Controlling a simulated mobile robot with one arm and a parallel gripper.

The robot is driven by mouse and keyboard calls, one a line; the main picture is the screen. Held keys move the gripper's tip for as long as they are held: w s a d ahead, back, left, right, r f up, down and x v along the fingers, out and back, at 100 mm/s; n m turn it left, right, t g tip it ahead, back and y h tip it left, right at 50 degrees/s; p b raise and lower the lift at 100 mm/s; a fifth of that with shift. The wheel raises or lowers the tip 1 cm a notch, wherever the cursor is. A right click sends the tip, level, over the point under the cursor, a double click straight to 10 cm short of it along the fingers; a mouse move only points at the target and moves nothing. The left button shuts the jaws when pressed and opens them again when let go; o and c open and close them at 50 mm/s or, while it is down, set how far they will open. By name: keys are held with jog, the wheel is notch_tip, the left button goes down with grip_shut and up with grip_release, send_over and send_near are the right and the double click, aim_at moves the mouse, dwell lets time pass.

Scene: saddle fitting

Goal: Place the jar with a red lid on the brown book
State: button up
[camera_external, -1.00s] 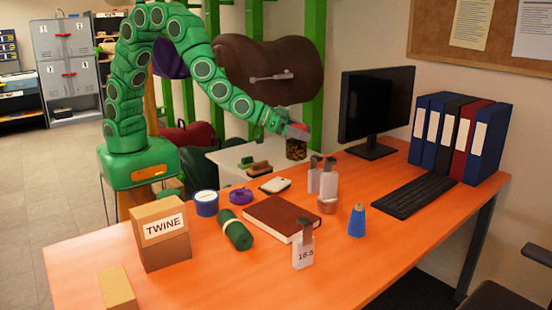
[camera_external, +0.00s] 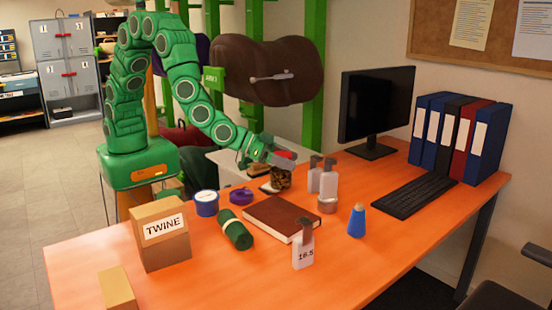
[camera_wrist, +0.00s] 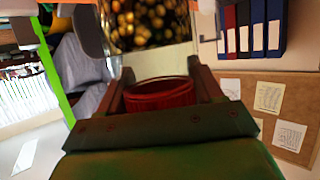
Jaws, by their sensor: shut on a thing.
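The jar (camera_external: 281,181) has a red lid and dark brown and golden contents. My gripper (camera_external: 284,158) is shut on it at the lid, and the jar hangs below, roughly upright. In the wrist view the red lid (camera_wrist: 160,94) sits between the fingers of my gripper (camera_wrist: 162,84), with the jar's contents (camera_wrist: 145,20) beyond. The brown book (camera_external: 278,215) lies flat on the orange desk, nearer the external camera than the jar. Its top looks clear. The jar is behind the book in the picture; its exact height above the desk is hard to tell.
Two tagged grey-white items (camera_external: 328,181) stand right of the jar. A 16.5 tag (camera_external: 303,254) stands at the book's front right corner. A green roll (camera_external: 235,230), purple ring (camera_external: 241,196) and blue tub (camera_external: 206,203) lie left; a blue bottle (camera_external: 357,222) stands right.

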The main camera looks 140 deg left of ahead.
aim_at(285, 187)
jog(key=shift+f, duration=4.7)
jog(key=shift+f, duration=0.1)
jog(key=o, duration=1.5)
jog(key=shift+s+d+r, duration=0.15)
jog(key=shift+r, duration=0.05)
jog(key=v, duration=1.1)
jog(key=shift+s+d+r, duration=0.1)
jog(key=shift+s+d, duration=0.05)
jog(key=shift+d, duration=0.05)
